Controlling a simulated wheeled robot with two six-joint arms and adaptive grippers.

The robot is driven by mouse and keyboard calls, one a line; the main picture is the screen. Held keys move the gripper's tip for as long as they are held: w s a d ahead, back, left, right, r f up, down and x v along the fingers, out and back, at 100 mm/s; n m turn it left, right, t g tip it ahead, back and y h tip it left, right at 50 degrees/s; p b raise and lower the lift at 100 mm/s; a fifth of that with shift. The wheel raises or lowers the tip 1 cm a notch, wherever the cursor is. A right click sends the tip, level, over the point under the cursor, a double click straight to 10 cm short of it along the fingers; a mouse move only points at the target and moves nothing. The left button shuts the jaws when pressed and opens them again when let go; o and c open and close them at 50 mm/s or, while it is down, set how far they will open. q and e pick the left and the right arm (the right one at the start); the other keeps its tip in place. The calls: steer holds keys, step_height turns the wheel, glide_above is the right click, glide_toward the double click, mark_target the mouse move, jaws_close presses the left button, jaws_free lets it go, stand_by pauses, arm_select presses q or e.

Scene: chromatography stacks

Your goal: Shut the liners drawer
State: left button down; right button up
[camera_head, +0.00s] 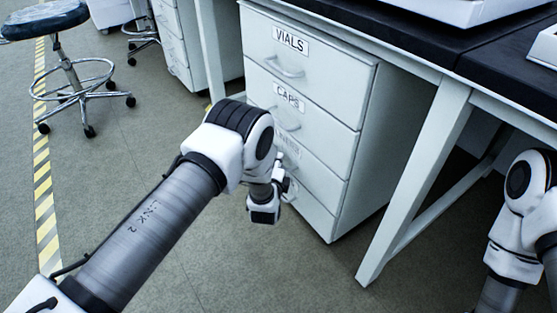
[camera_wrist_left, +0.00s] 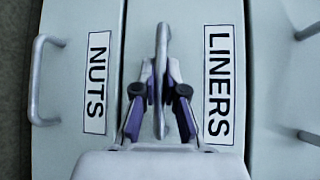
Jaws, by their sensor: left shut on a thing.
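The liners drawer (camera_head: 318,178) is the third one down in the white cabinet, its label partly hidden behind my left arm. In the left wrist view its front (camera_wrist_left: 194,40) fills the middle, with the LINERS label (camera_wrist_left: 218,84) to the right of its bar handle (camera_wrist_left: 162,45). My left gripper (camera_wrist_left: 161,92) is shut on this handle, a dark finger on each side. In the head view the drawer front looks about level with its neighbours; a small gap cannot be ruled out. My right gripper is out of view.
The vials drawer (camera_head: 300,47) and caps drawer (camera_head: 318,98) above look shut. The nuts drawer (camera_wrist_left: 62,85) is below. A white table leg (camera_head: 412,185) stands right of the cabinet. A stool (camera_head: 62,75) is at far left; the floor (camera_head: 200,265) in front is clear.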

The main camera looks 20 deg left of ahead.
arm_select(q)
steer(key=c, duration=1.2)
jaws_free()
steer(key=shift+w+d, duration=0.1)
steer(key=shift+w, duration=0.05)
steer(key=s, duration=0.4)
steer(key=s+d+r, duration=0.1)
steer(key=s, duration=0.6)
steer(key=shift+s+d+r, duration=0.25)
steer(key=shift+s+r, duration=0.1)
steer(key=shift+s, duration=0.05)
